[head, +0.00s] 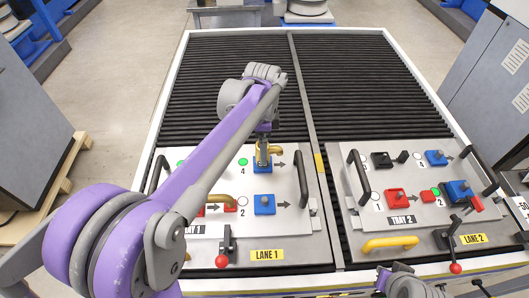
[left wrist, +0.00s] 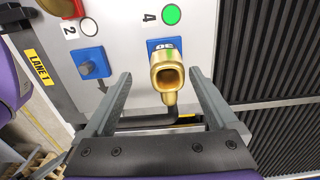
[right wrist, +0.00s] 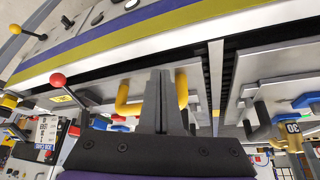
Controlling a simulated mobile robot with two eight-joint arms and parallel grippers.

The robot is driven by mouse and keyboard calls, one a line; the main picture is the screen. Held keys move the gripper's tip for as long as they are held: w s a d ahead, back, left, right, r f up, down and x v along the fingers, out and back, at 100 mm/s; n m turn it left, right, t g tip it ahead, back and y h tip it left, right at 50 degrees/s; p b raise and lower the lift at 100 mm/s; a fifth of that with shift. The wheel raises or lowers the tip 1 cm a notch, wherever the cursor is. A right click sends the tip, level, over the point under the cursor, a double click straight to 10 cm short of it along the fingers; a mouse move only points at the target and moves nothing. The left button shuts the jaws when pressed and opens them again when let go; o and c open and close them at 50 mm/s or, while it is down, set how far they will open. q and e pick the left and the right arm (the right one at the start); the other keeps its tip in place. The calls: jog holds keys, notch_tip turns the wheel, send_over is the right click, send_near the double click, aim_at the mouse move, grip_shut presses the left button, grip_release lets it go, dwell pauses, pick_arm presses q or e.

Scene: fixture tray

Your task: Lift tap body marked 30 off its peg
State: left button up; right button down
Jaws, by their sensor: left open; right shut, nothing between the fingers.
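In the head view my left arm partly covers the tap body. My right gripper (right wrist: 161,74) is shut and empty, near the front edge of the table.
Another brass tap (head: 222,199) lies by slot 2, partly behind my arm. An empty blue block (head: 264,204) is in front. Black handles (head: 301,172) flank the tray. A red-knobbed lever (head: 222,261) stands at its front. Tray 2 (head: 402,226) is on the right.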

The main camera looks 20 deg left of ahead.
pick_arm(q)
jog(key=f, duration=0.4)
jog(key=w+f, duration=0.1)
jog(key=f, duration=0.1)
jog(key=shift+a, duration=0.2)
grip_shut()
dwell(0.4)
